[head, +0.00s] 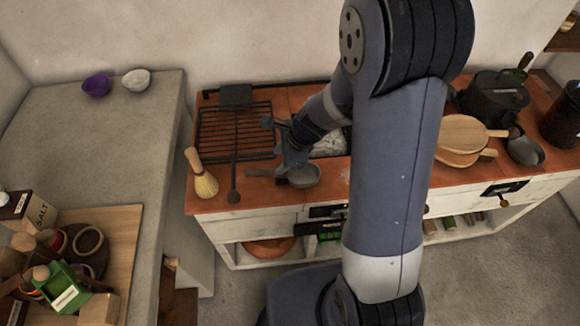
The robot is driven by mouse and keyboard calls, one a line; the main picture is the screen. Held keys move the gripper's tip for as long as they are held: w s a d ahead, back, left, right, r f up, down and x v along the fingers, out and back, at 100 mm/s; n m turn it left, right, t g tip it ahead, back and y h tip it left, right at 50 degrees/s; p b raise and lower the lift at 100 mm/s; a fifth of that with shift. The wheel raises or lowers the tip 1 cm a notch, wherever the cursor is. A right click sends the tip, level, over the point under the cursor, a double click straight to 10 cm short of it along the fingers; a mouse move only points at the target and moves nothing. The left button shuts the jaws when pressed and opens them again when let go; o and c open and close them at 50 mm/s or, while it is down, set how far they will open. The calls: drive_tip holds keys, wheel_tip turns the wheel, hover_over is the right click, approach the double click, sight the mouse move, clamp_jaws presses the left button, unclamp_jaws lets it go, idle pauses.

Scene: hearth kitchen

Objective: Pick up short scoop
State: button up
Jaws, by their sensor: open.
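A small grey scoop with a round bowl (306,177) lies near the front edge of the terracotta counter, and it looks like the short scoop. Its handle runs left from the bowl, partly behind my gripper. My gripper (284,170) is open, pointing down close over the handle end of this scoop. I cannot tell whether the fingers touch it or stand around the handle. A second grey scoop or ladle (526,150) with a wooden-tipped handle lies at the right of the counter.
A dark grill rack (235,132) and a straw whisk (202,178) are left of my gripper. Wooden paddles (462,134) and a black pot (492,98) are at the right. My arm hides the counter's middle.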

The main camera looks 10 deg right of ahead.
sight(272, 172)
drive_tip(key=x, duration=0.5)
drive_tip(key=shift+s+b, duration=0.1)
drive_tip(key=shift+b, duration=0.3)
drive_tip(key=x, duration=0.4)
drive_tip(key=shift+d+f+b, duration=0.1)
drive_tip(key=shift+d+b, duration=0.2)
drive_tip(key=shift+d, duration=0.05)
drive_tip(key=shift+a+f, duration=0.25)
drive_tip(key=shift+f, duration=0.3)
drive_tip(key=shift+c, duration=0.2)
drive_tip(key=c, duration=0.9)
clamp_jaws()
wheel_tip(272, 172, up, 10)
drive_tip(key=shift+r+p, duration=0.1)
drive_tip(key=shift+p, duration=1.15)
